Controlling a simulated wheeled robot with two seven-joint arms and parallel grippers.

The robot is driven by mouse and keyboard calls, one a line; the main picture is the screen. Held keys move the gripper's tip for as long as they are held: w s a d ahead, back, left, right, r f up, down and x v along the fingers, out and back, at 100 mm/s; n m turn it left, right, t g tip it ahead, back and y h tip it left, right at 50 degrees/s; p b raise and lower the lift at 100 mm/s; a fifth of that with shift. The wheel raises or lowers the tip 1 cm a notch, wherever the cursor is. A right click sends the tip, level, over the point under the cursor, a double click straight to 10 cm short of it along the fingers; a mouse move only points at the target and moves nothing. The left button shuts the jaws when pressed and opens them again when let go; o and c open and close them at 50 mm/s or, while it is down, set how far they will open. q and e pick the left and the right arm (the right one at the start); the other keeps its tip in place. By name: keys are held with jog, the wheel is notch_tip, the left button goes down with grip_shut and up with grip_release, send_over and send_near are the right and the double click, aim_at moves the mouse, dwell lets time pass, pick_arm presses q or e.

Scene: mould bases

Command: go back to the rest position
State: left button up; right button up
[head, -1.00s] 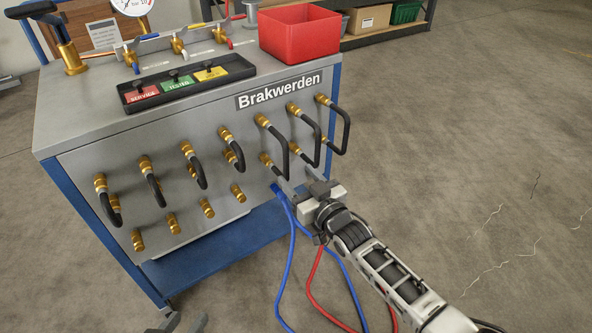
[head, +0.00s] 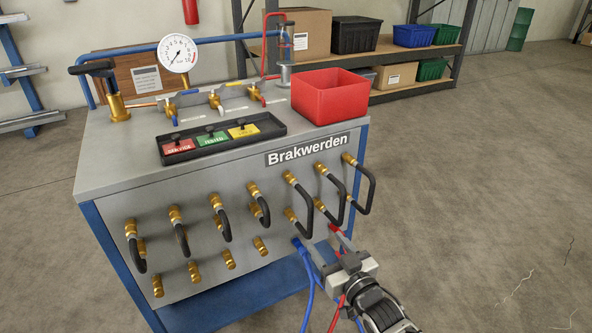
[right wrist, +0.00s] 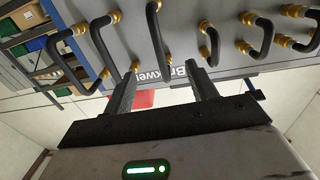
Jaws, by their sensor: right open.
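My right gripper (head: 322,243) is open, with nothing visible between its fingers, in front of the lower right of the bench panel. It also shows in the right wrist view (right wrist: 161,72), both fingers apart and pointing towards the panel. A blue hose (head: 305,262) has its end at the panel just left of the fingers. A red hose (head: 336,231) shows its end by the right finger; part of it is hidden behind the gripper. I cannot tell how firmly either end is seated. My left gripper is not in view.
The grey bench (head: 130,180) labelled Brakwerden carries black hose loops (head: 304,207) on brass fittings. On top are a red bin (head: 330,97), a black tray (head: 215,147) with tags, and a gauge (head: 178,53). Shelves (head: 400,65) stand behind. The floor (head: 480,190) at right is clear.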

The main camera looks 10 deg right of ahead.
pick_arm(q)
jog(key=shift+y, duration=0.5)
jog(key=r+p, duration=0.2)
jog(key=p, duration=0.1)
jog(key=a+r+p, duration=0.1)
jog(key=p, duration=0.2)
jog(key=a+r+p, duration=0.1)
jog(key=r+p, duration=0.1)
jog(key=p, duration=0.1)
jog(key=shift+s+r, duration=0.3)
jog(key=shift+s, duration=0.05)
pick_arm(e)
jog(key=s+r+g+h, duration=0.1)
jog(key=s+r+g, duration=0.2)
jog(key=s, duration=0.9)
jog(key=s+a+r+m+g, duration=0.1)
jog(key=s+r+g, duration=0.2)
jog(key=s, duration=0.9)
jog(key=shift+s+a+g+h, duration=0.15)
jog(key=shift+a+g+h, duration=0.15)
jog(key=shift+h, duration=0.1)
